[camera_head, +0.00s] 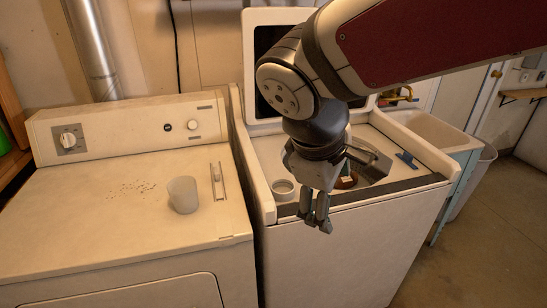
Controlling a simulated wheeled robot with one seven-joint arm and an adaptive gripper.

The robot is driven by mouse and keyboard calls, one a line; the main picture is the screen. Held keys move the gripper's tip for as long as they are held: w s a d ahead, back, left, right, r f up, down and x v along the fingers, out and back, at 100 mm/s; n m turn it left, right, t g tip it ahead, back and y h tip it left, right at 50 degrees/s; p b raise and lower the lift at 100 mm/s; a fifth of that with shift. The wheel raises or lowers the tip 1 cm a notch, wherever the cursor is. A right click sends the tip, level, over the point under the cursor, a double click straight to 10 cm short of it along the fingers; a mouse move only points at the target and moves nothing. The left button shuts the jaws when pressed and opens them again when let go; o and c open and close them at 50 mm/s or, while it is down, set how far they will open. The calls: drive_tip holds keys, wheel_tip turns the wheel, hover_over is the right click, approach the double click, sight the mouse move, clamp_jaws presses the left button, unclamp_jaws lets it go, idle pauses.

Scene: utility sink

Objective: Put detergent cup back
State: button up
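A pale translucent cup (183,196) stands upright on top of the dryer (90,225), right of its middle. A small white round cup or ring (284,189) sits at the front left corner of the washer top, beside the drum opening; I cannot tell whether it is loose or part of the machine. My gripper (316,223) points down at the washer's front edge, to the right of the round piece and well right of the translucent cup. Its fingers are close together, and their gap is unclear. I see nothing held between them.
The washer (340,260) has its lid (250,70) up, and a brown item (346,181) shows in its opening. A blue object (406,160) lies on its right edge. Dark specks and a narrow slotted piece (218,181) are near the cup. A sink (430,132) stands right.

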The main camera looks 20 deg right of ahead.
drive_tip(key=s+a+r+m+t+y, duration=0.1)
drive_tip(key=s+m+t+y, duration=0.1)
drive_tip(key=s+m+y, duration=0.2)
drive_tip(key=s+m, duration=0.3)
drive_tip(key=s, duration=0.1)
drive_tip(key=shift+s+a+r+m, duration=0.15)
drive_tip(key=shift+a+r+m, duration=0.15)
drive_tip(key=shift+r+m, duration=0.1)
idle(0.5)
